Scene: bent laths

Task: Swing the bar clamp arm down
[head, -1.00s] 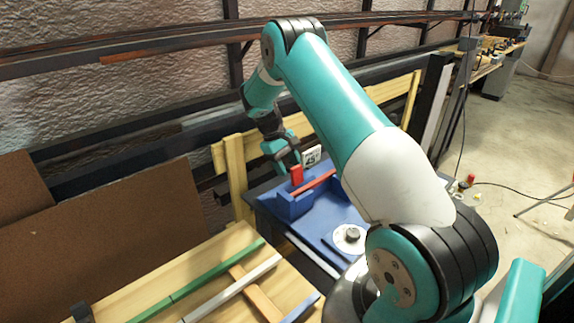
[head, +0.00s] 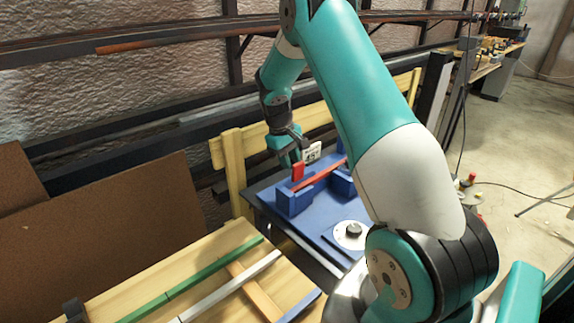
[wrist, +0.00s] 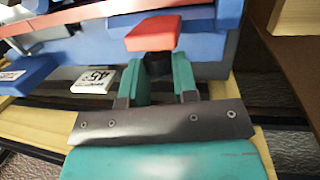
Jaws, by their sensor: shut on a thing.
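My gripper (head: 293,160) points down at the blue fixture (head: 293,203) on the blue table. It is shut on a small red block (head: 298,171), which looks like the grip of the bar clamp arm. In the wrist view the red block (wrist: 153,34) shows at the tips of my teal fingers (wrist: 162,72). A long red bar (head: 322,176) slants across the fixture between its blue blocks. How the red block joins the bar or the clamp is hard to see. Part of the fixture's right end is close behind my arm.
A white tag marked 45 (head: 312,152) stands behind the fixture. A white disc with a dark knob (head: 351,235) is on the blue table. A wooden bench (head: 205,285) with green, white and tan laths lies at front left. A wooden rail (head: 235,170) runs behind.

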